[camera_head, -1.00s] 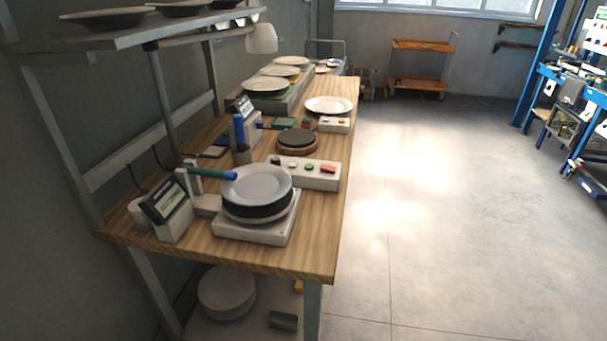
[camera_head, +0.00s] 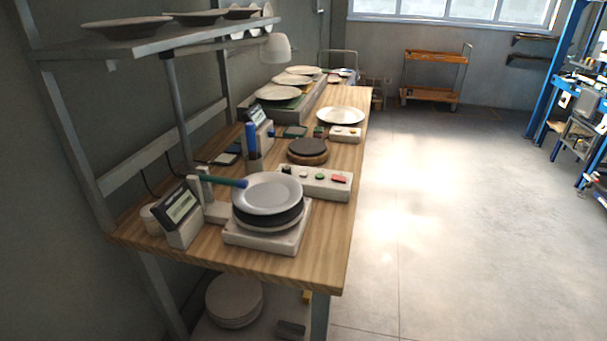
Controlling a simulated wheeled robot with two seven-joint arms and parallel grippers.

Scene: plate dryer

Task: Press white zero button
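A white control box (camera_head: 328,188) lies on the wooden bench behind the near plate stack. Along its top are a dark knob (camera_head: 287,171), a small pale button (camera_head: 303,174), a green button (camera_head: 320,176) and a red button (camera_head: 339,179). The pale button looks white, but any marking on it is too small to read. A second, smaller white box (camera_head: 345,134) with small buttons sits farther back at the bench's right edge. Neither of my grippers shows in the head view.
A white plate (camera_head: 268,192) tops a stack on a pale square base (camera_head: 262,240). A shelf (camera_head: 150,42) with plates overhangs the bench's left side. The floor (camera_head: 430,230) to the right is clear.

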